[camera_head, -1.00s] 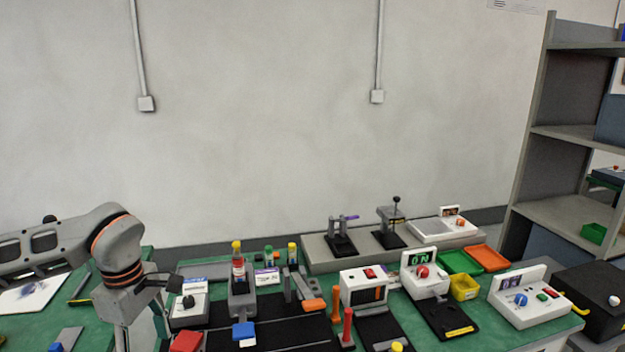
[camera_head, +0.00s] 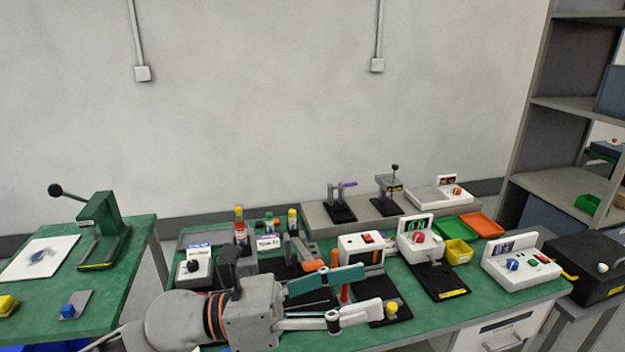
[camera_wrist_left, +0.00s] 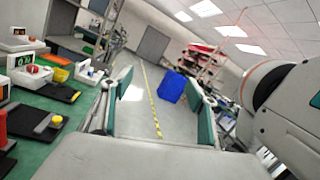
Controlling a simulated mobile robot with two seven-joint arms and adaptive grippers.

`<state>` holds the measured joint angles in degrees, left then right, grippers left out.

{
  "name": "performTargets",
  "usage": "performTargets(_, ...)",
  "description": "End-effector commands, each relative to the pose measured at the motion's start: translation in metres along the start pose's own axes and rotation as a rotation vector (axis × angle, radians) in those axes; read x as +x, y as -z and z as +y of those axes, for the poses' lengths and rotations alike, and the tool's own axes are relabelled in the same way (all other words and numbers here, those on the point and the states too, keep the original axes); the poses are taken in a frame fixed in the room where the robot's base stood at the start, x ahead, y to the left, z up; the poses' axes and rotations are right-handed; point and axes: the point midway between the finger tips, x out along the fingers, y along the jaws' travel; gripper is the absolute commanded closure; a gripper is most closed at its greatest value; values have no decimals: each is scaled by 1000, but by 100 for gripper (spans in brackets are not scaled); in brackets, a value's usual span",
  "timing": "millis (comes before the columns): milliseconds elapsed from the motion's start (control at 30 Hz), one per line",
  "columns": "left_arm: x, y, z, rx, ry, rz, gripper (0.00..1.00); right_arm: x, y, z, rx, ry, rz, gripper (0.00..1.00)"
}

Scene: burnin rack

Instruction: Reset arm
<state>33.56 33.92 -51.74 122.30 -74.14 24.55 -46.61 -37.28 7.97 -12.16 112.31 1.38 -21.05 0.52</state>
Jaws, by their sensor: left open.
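My left gripper (camera_head: 345,296) is in the lower middle of the head view, its arm coming in from the left. It is open and empty, with its two green-padded fingers spread apart and pointing right, over the front part of the green bench. In the left wrist view both fingers (camera_wrist_left: 160,108) show apart, with only floor and a blue bin between them. The arm hides part of the bench front. My right gripper does not show.
The green bench (camera_head: 470,318) carries a white device with a red button (camera_head: 420,240), a yellow bin (camera_head: 459,253) and an orange tray (camera_head: 482,225). A grey shelf (camera_head: 565,120) stands at the right. A green press (camera_head: 103,228) stands on the left table.

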Motion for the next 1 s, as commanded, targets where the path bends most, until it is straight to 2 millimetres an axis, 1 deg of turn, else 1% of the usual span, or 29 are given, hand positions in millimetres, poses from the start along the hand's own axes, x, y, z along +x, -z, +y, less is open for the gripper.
performTargets(33,-2,-19,4,-89,-40,-117,41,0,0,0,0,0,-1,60)
performTargets(100,-13,-46,17,-216,-109,-281,41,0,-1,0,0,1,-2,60)
performTargets(167,-29,-64,32,-330,-175,-417,41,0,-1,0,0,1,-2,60)
performTargets(200,-43,-72,45,-405,-224,-506,41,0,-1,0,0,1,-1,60)
performTargets(267,-69,-80,66,-520,-302,-636,41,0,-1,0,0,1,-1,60)
performTargets(300,-89,-81,80,-596,-358,-721,41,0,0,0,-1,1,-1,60)
performTargets(367,-122,-76,101,-711,-446,-844,41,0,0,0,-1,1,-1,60)
performTargets(400,-146,-68,114,-787,-507,-924,41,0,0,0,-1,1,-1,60)
performTargets(467,-181,-53,130,-890,-601,-1036,41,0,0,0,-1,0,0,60)
performTargets(500,-204,-39,138,-956,-663,-1103,41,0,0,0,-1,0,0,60)
performTargets(567,-238,-15,146,-1045,-757,-1198,41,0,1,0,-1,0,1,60)
performTargets(600,-260,2,150,-1099,-820,-1257,41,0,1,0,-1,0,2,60)
performTargets(633,-275,15,151,-1140,-867,-1300,41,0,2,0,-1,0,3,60)
performTargets(733,-325,63,147,-1259,-1028,-1431,41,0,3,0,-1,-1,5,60)
performTargets(767,-339,78,143,-1291,-1076,-1465,41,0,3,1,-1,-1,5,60)
performTargets(800,-356,97,138,-1328,-1139,-1510,41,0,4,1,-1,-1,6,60)
performTargets(900,-389,133,121,-1397,-1266,-1594,41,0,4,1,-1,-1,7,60)
performTargets(1000,-412,162,105,-1441,-1369,-1652,41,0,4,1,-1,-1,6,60)
